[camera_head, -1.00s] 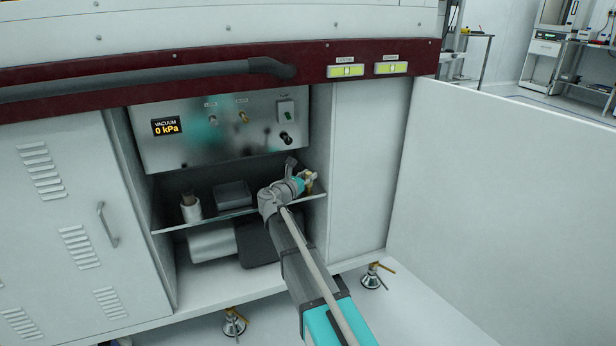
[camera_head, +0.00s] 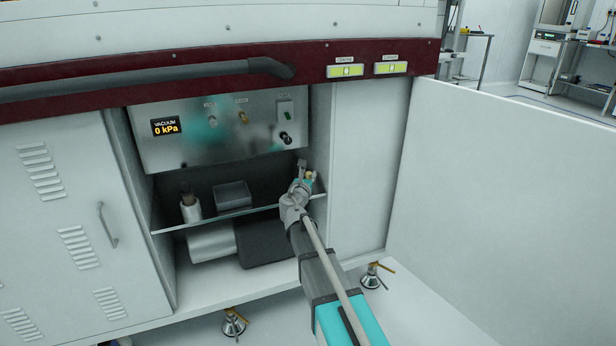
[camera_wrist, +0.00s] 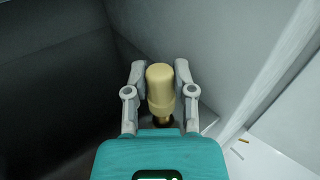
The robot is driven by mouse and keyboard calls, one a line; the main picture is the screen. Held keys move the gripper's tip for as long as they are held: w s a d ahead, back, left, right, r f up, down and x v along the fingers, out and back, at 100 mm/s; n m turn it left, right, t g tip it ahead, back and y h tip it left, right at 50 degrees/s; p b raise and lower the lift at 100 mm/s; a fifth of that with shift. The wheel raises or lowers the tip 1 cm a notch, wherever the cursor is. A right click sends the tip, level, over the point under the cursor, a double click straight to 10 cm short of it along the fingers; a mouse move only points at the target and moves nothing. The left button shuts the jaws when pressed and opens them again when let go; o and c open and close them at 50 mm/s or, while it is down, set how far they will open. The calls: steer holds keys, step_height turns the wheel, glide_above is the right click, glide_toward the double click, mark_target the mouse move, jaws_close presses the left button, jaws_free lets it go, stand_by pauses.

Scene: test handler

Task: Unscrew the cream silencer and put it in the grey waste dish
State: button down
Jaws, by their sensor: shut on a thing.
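The cream silencer (camera_wrist: 160,84) stands between the two fingers of my gripper (camera_wrist: 161,96) in the wrist view, with a darker brass-coloured end at its lower part. My gripper is shut on it. In the head view my gripper (camera_head: 308,177) is at the right end of the glass shelf, close to the cabinet's right inner wall. The silencer is small and mostly hidden there, and I cannot tell whether it is still joined to a fitting. The grey dish (camera_head: 233,197) sits on the shelf, left of my gripper and apart from it.
A metal panel (camera_head: 190,150) with knobs and a 0 kPa display hangs above. A white cylinder (camera_head: 211,243) and dark box lie below. The open door (camera_head: 500,200) is at right.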

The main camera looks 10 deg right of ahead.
steer(key=shift+d+n+y, duration=0.1)
steer(key=shift+n+y, duration=0.2)
steer(key=shift+y, duration=0.1)
steer(key=shift+n+t+y, duration=0.5)
steer(key=shift+n+y, duration=0.3)
steer(key=shift+y, duration=0.4)
steer(key=shift+n+t+y, duration=0.3)
steer(key=shift+n+y, duration=0.9)
steer(key=shift+y, duration=0.7)
steer(key=c, duration=0.7)
jaws_free()
steer(key=shift+m+h, duration=0.3)
steer(key=shift+h, duration=0.2)
